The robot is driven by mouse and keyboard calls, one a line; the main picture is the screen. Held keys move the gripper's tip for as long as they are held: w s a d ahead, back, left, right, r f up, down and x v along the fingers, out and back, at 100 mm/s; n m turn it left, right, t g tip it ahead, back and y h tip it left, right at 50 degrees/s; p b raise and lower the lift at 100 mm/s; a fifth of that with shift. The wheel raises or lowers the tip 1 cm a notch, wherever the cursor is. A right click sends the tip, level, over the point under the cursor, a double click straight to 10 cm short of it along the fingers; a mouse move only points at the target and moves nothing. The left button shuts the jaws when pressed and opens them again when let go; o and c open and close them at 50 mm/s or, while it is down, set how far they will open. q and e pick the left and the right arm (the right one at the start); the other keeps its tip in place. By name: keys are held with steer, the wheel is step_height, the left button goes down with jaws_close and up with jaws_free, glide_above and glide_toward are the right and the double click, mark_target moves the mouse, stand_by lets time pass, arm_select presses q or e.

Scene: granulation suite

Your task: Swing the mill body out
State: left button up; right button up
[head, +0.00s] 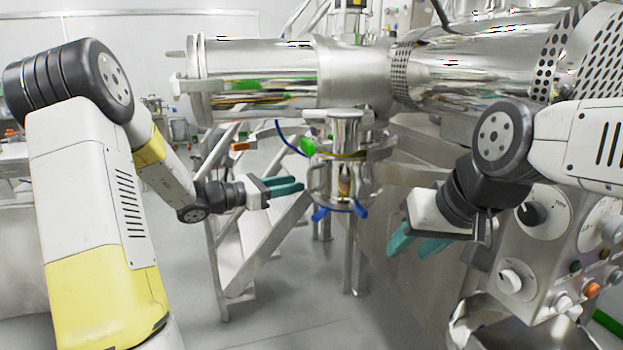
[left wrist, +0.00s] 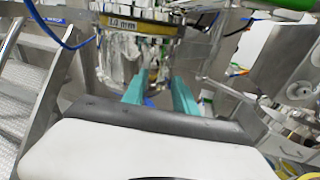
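The mill body (head: 343,165) is a shiny metal cylinder hanging under the large horizontal steel duct, with blue knobs at its lower rim and a green part at its upper left. In the left wrist view the mill body (left wrist: 138,58) carries a yellow band reading "1.0 mm". My left gripper (head: 287,187), with teal fingers, is just left of the mill body and points at it. Its fingers show apart in the left wrist view (left wrist: 158,90), with nothing seen between them. My right gripper (head: 412,240) is lower right of the mill body, apart from it, its teal fingers spread and empty.
The steel duct (head: 300,75) runs above the mill. A control panel (head: 560,250) with knobs and buttons stands at the right, close to my right arm. Metal stairs (head: 255,245) stand behind my left gripper. A metal bowl (head: 490,325) sits at the lower right. The floor below the mill is clear.

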mark_target(309, 187)
arm_select(q)
steer(key=shift+n+t, duration=0.6)
steer(key=shift+n, duration=0.2)
steer(key=w+d, duration=0.1)
steer(key=w, duration=0.1)
steer(key=w+d, duration=0.4)
steer(key=shift+w+f, duration=0.15)
steer(key=shift+f, duration=0.1)
jaws_close()
steer(key=shift+a, duration=0.1)
stand_by(0.5)
